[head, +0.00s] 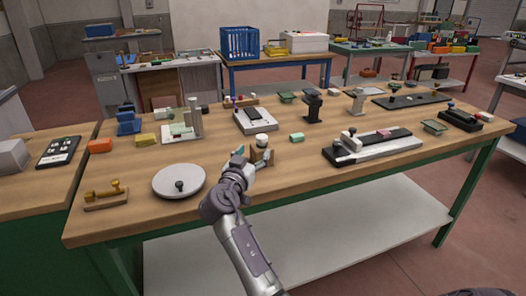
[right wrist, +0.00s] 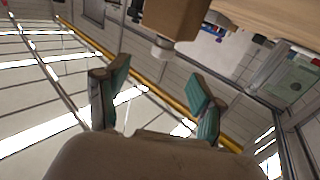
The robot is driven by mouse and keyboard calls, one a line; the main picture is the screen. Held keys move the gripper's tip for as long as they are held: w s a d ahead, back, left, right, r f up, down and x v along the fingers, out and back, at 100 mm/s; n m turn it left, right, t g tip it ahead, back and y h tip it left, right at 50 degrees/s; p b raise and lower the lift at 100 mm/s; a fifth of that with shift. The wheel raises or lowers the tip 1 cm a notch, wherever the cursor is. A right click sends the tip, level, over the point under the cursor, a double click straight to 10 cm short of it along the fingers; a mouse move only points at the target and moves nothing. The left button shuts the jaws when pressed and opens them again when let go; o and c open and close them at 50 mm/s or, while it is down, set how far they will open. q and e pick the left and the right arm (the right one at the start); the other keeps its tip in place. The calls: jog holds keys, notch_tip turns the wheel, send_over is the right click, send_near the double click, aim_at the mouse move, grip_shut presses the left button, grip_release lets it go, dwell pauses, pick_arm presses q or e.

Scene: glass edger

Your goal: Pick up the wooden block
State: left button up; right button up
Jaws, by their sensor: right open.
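My right gripper (head: 251,159) is at the block in the head view. In the right wrist view its teal-padded fingers (right wrist: 158,92) are spread apart with nothing between them, and the block lies beyond the tips. My left gripper is not in view.
The wooden workbench (head: 230,185) holds a round grey plate (head: 179,181) left of my right arm and a long black-and-white fixture (head: 372,146) to the right. A small green block (head: 297,137) and a white device (head: 255,121) stand behind. The front strip right of the plate is fairly clear.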

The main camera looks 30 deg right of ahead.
aim_at(260, 141)
jog(key=x, duration=0.4)
jog(key=shift+w+d+p, duration=0.35)
jog(key=shift+p, duration=0.1)
jog(key=p+x, duration=0.1)
jog(key=x, duration=0.3)
jog(key=shift+w+d, duration=0.15)
jog(key=shift+w, duration=0.15)
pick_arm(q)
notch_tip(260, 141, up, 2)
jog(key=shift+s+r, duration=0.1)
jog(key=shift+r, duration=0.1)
pick_arm(e)
jog(key=shift+c, duration=0.9)
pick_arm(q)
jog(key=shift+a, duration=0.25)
pick_arm(e)
grip_shut()
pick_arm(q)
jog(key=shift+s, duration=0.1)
